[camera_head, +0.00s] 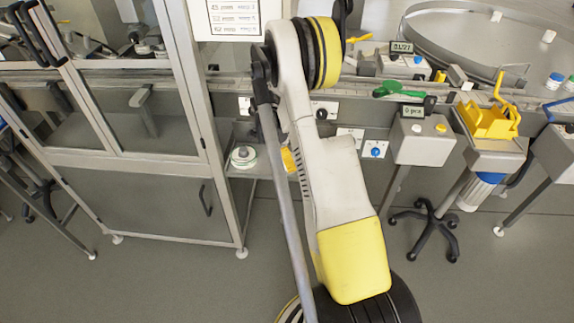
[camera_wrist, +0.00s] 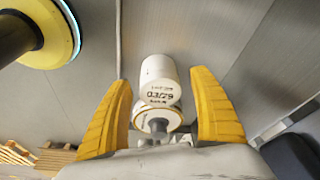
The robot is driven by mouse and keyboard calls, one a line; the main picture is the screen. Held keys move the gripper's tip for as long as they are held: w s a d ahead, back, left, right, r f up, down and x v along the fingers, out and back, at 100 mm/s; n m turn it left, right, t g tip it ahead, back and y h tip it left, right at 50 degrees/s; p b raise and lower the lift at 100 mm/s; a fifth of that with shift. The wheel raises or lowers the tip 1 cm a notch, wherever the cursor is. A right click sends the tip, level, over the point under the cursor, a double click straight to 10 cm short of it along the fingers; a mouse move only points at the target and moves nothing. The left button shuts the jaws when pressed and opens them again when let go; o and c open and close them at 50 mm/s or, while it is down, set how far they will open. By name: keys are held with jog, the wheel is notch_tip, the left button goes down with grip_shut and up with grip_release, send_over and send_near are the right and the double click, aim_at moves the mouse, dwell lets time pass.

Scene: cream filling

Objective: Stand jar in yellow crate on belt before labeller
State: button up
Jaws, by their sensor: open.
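The yellow crate (camera_head: 490,120) stands on a small stand at the right in the head view. I cannot make out a jar inside it. The belt (camera_head: 225,84) runs along the back, partly hidden by my arm. I cannot pick out the labeller with certainty. My gripper is out of the head view. In the wrist view my gripper (camera_wrist: 162,78) is open, with its two yellow fingers apart. A white cylindrical object with dark print (camera_wrist: 158,82) shows between the fingers; it appears to lie beyond them, and nothing seems gripped.
Blue-lidded jars (camera_head: 554,80) stand at the far right by a round steel table (camera_head: 430,45). A glazed cabinet (camera_head: 125,190) fills the left. Open floor lies in front.

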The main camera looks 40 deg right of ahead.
jog(key=shift+r, duration=0.1)
jog(key=c, duration=1.4)
jog(key=shift+c, duration=0.3)
